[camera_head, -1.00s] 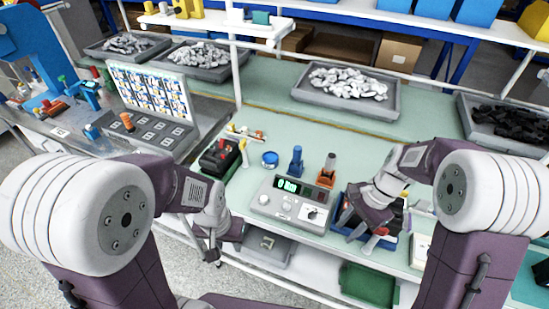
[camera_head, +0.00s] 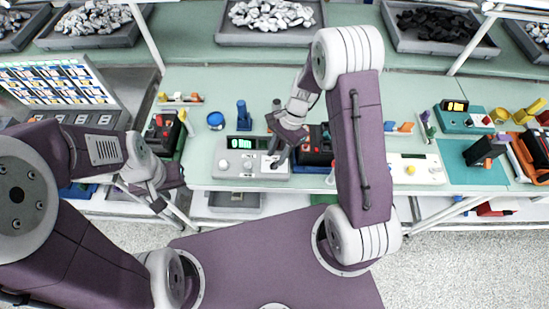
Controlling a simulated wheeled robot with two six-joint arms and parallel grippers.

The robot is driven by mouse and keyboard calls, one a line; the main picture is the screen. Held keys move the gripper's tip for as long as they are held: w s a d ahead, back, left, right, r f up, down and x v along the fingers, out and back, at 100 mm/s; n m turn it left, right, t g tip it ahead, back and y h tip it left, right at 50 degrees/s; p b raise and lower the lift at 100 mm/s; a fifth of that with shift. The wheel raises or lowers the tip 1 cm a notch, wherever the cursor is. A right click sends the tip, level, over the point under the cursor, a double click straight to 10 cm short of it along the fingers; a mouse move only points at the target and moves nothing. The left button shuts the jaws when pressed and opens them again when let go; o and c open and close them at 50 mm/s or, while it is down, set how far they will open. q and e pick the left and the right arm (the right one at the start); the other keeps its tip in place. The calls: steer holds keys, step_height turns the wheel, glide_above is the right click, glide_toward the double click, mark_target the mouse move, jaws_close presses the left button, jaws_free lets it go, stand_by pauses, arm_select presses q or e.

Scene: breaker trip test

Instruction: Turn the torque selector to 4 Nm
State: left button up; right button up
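A grey control box (camera_head: 229,168) with a lit green display (camera_head: 240,142) stands at the front edge of the bench. Round pale knobs (camera_head: 223,164) show on its left part. The selector with its white dial plate is on the box's right part and is mostly hidden by my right gripper (camera_head: 275,161). That gripper points down with its fingertips at the dial; contact and finger gap are too small to tell. The dial's setting cannot be read. My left gripper (camera_head: 160,205) hangs low in front of the bench at the left, away from the box, its fingers unclear.
A dark tray with tools (camera_head: 313,150) stands right of the box, partly behind my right arm. A black and red device (camera_head: 163,132) is to the left. A blue round item (camera_head: 216,120) and a blue stand (camera_head: 243,115) are behind the box. A white device (camera_head: 415,168) stands further right.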

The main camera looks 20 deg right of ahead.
mark_target(274, 165)
steer(key=shift+x, duration=1.25)
steer(key=shift+s+f, duration=0.2)
steer(key=shift+s, duration=0.05)
steer(key=shift+w, duration=0.1)
steer(key=shift+c, duration=0.6)
jaws_close()
